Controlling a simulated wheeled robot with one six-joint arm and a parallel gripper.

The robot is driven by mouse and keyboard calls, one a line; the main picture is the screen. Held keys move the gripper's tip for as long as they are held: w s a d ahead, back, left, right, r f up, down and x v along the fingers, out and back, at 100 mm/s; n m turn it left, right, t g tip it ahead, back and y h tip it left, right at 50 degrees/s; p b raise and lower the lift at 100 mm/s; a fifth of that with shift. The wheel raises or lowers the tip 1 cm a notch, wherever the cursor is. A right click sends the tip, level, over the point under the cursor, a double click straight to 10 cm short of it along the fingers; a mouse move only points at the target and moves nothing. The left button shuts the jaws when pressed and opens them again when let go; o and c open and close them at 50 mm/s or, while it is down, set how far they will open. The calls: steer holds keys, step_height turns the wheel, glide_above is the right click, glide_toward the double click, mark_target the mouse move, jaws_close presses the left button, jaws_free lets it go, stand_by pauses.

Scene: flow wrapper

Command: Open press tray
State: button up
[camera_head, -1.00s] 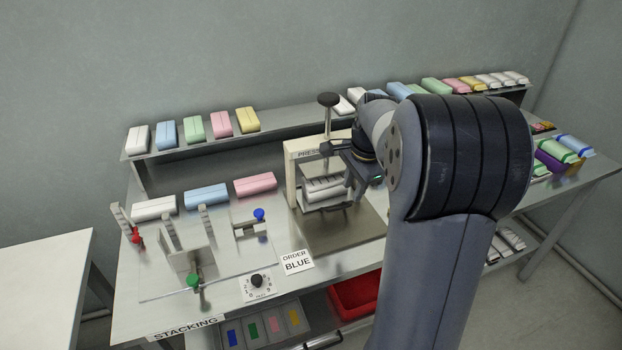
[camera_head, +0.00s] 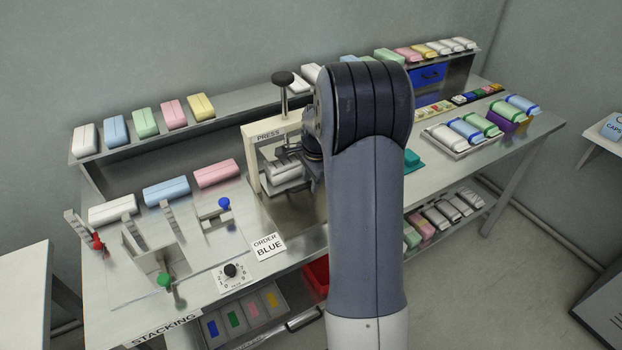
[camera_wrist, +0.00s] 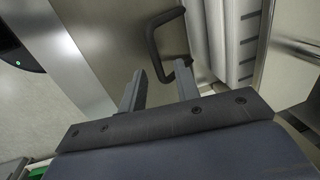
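The press (camera_head: 262,135) is a cream frame with a black-knobbed plunger, standing mid-table. Its tray (camera_head: 287,178) holds white-grey ribbed blocks and sits inside the frame; my arm hides part of it. In the wrist view the dark tray handle (camera_wrist: 151,42) is a bent bar ahead of my gripper (camera_wrist: 158,80). The two fingers are apart. The right fingertip is close to the handle's lower end, and I cannot tell whether they touch. Nothing is seen held between the fingers. In the head view my gripper is mostly hidden by my arm.
The stacking fixture (camera_head: 150,260) stands left. A shelf (camera_head: 225,117) with coloured packs runs behind. A red bin (camera_head: 316,273) is below the table.

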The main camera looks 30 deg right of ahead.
jaws_close()
stand_by(0.3)
stand_by(0.4)
